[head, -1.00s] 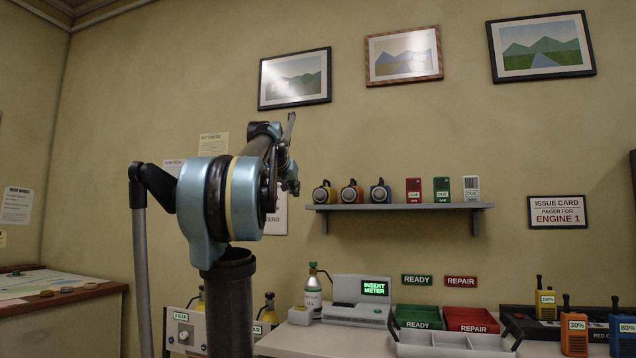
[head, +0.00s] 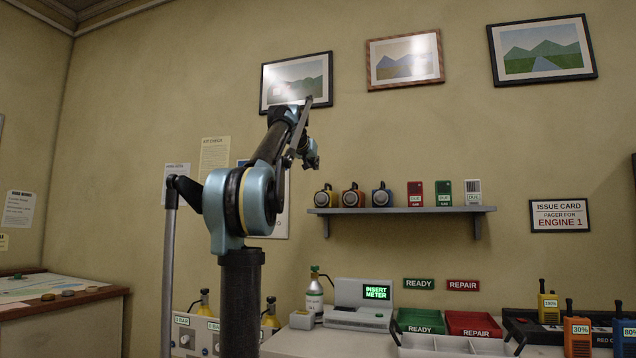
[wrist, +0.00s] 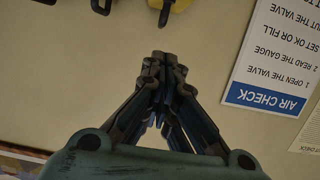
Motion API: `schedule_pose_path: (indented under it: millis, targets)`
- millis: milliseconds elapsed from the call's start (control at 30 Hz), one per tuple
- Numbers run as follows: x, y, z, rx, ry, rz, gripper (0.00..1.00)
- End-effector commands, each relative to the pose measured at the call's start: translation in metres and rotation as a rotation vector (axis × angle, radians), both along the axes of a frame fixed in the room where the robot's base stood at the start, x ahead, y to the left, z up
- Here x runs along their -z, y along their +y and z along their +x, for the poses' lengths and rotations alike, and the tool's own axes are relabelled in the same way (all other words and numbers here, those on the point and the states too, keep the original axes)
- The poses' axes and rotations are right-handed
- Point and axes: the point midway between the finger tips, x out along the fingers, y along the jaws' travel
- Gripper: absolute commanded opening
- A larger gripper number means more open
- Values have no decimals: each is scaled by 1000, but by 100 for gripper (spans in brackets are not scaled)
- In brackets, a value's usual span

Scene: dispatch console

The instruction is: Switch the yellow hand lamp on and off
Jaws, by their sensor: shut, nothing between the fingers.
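The yellow hand lamp (head: 326,197) stands at the left end of the grey wall shelf, with a round lens facing out and a dark handle on top. It is partly visible at the top edge of the wrist view (wrist: 178,5), where the picture is upside down. My gripper (head: 314,163) is above and slightly left of the lamp in the head view, apart from it. In the wrist view my gripper (wrist: 161,62) has its fingers together, with nothing between them. The lamp's switch cannot be made out, nor whether it is lit.
An orange lamp (head: 353,197) and a blue lamp (head: 382,196) stand close to the right on the shelf (head: 420,210), followed by red, green and white boxes. An air check notice (wrist: 275,60) hangs beside my gripper. A framed picture (head: 297,82) hangs above.

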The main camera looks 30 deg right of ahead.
Motion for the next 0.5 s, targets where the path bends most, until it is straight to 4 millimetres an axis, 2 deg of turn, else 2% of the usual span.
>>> schedule_pose_path:
  millis: [167, 500]
  targets:
    - [4, -12, 10, 1, 0, 0, 0]
    - [17, -52, 44, 0, -1, 1, 0]
